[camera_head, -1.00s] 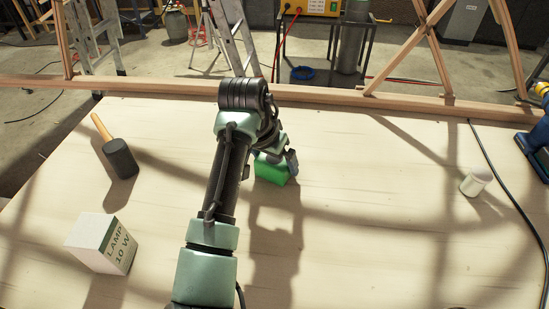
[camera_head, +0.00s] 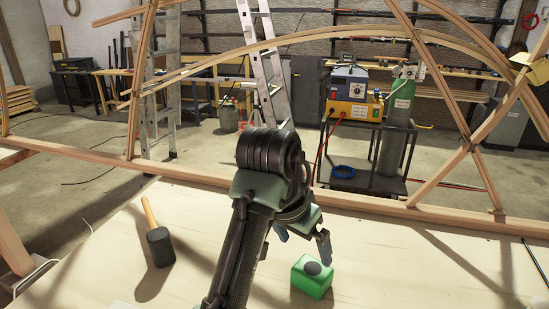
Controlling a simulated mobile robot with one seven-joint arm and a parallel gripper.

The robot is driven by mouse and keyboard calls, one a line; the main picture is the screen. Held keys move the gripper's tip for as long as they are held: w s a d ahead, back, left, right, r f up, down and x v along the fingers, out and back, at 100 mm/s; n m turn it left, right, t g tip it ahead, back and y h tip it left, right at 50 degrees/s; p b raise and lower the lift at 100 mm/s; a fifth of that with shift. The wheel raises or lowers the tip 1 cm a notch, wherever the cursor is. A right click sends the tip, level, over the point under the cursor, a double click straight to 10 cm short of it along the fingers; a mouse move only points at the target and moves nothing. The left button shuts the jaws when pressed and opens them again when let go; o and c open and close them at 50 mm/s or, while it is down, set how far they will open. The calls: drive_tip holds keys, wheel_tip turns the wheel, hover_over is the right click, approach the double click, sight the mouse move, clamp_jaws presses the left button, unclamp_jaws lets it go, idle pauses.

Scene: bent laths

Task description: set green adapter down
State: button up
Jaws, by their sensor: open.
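The green adapter (camera_head: 311,277) is a small green block with a dark round patch on its top. It rests on the pale wooden table (camera_head: 400,275), a little right of my arm. My gripper (camera_head: 303,243) is open and empty, just above and behind the adapter, apart from it in the picture. Part of the gripper is hidden behind my own wrist.
A mallet (camera_head: 160,246) with a black head and wooden handle lies on the table to the left. A wooden beam (camera_head: 350,203) runs along the far table edge, with bent laths (camera_head: 320,36) above. A cart (camera_head: 365,160) stands behind. The table right of the adapter is clear.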

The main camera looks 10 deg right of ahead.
wheel_tip(320, 180, up, 22)
drive_tip(key=w+d+r+n+t+h, duration=0.1)
drive_tip(key=w+n+t+h, duration=0.15)
drive_tip(key=t, duration=1.15)
drive_tip(key=s+a+r+n+t+y, duration=0.2)
drive_tip(key=s+a+r+n+t, duration=0.1)
drive_tip(key=s+a+r+t, duration=0.2)
drive_tip(key=s+a+r+n+t+y, duration=0.3)
drive_tip(key=s+a+r+t, duration=0.2)
drive_tip(key=s+r, duration=0.5)
drive_tip(key=s, duration=0.3)
drive_tip(key=shift+a+r+y, duration=0.2)
drive_tip(key=shift+r+y, duration=0.1)
drive_tip(key=shift+y, duration=0.05)
drive_tip(key=shift+n, duration=0.25)
